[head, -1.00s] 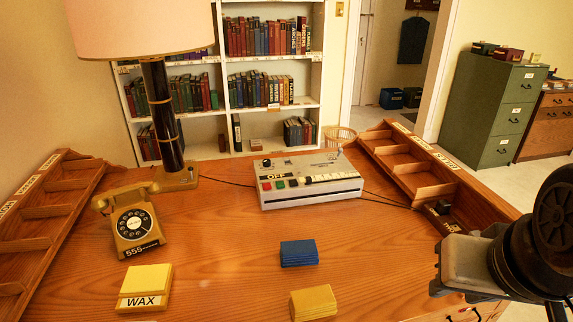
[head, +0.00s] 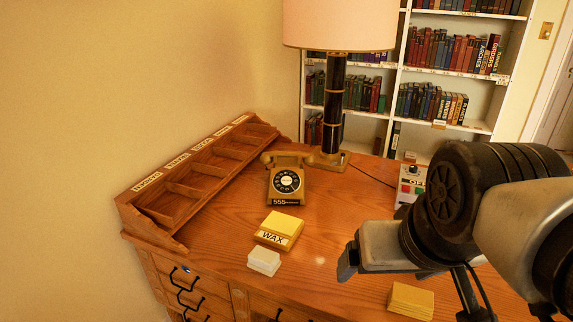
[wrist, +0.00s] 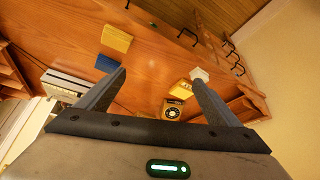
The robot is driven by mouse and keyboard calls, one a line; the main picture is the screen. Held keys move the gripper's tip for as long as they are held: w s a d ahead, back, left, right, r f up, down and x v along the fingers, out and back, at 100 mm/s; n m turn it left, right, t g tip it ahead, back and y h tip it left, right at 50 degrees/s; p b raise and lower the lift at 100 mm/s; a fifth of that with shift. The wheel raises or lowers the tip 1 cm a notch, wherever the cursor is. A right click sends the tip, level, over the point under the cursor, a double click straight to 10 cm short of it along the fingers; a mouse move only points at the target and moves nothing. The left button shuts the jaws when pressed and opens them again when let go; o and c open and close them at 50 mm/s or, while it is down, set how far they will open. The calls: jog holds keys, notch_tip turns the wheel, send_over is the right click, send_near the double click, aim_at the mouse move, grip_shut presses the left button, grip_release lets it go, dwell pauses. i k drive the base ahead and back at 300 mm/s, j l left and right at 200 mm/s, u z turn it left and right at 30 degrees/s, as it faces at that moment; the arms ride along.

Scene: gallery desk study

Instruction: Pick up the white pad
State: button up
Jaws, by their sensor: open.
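The white pad (head: 264,262) is a small pale block lying flat on the desk near its front edge, just in front of the yellow WAX box (head: 279,230). It also shows in the wrist view (wrist: 199,75), small and close to the tip of the right finger in the picture, though the finger is nearer the camera. My gripper (head: 345,262) is above the desk to the right of the white pad in the head view. In the wrist view my gripper (wrist: 160,80) is open, with nothing between its two fingers.
A tan telephone (head: 286,180) and a lamp (head: 335,110) stand behind the WAX box. A wooden sorter (head: 200,175) lines the left edge. A yellow pad (head: 411,300) lies to the right, and a blue pad (wrist: 109,63) shows in the wrist view. Bare desk separates the pads.

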aim_at(266, 261)
jog(key=u, duration=0.65)
jog(key=z, duration=1.6)
jog(key=u, duration=1.35)
jog(key=j+u, duration=0.25)
jog(key=i+j+z, duration=0.1)
jog(key=j, duration=0.2)
jog(key=i+j, duration=0.15)
jog(key=i+j+z, duration=0.15)
jog(key=j, duration=0.25)
jog(key=k, duration=0.05)
